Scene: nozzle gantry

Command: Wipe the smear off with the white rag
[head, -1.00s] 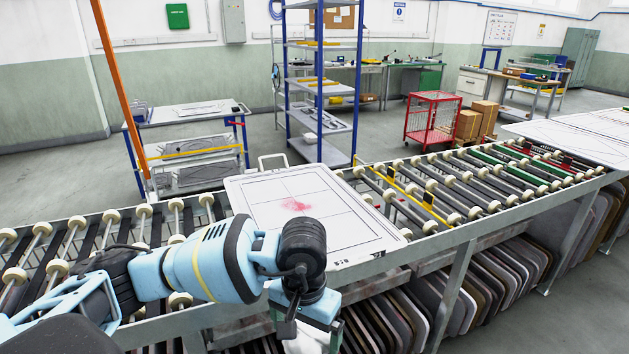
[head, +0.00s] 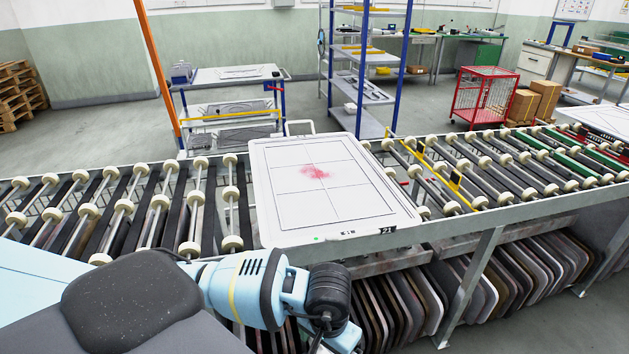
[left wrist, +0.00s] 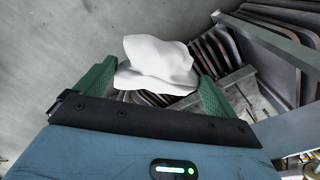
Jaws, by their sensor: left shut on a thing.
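The red smear (head: 316,172) lies near the middle of a white panel (head: 285,220) marked with a grid of black lines. The panel lies flat on the roller conveyor. In the left wrist view my left gripper (left wrist: 155,88) is shut on the white rag (left wrist: 158,58), which is bunched between its green fingers. In the head view my left arm comes in low from the left, in front of the conveyor and below the panel's near edge. The rag and fingertips are out of the head view. My right gripper is not in view.
The conveyor rollers (head: 160,205) run left and right of the panel. Several upright boards (head: 400,300) are racked under the conveyor. A yellow bar (head: 425,180) crosses the rollers to the right. A blue-post shelf (head: 365,70) and a red cage cart (head: 482,95) stand behind.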

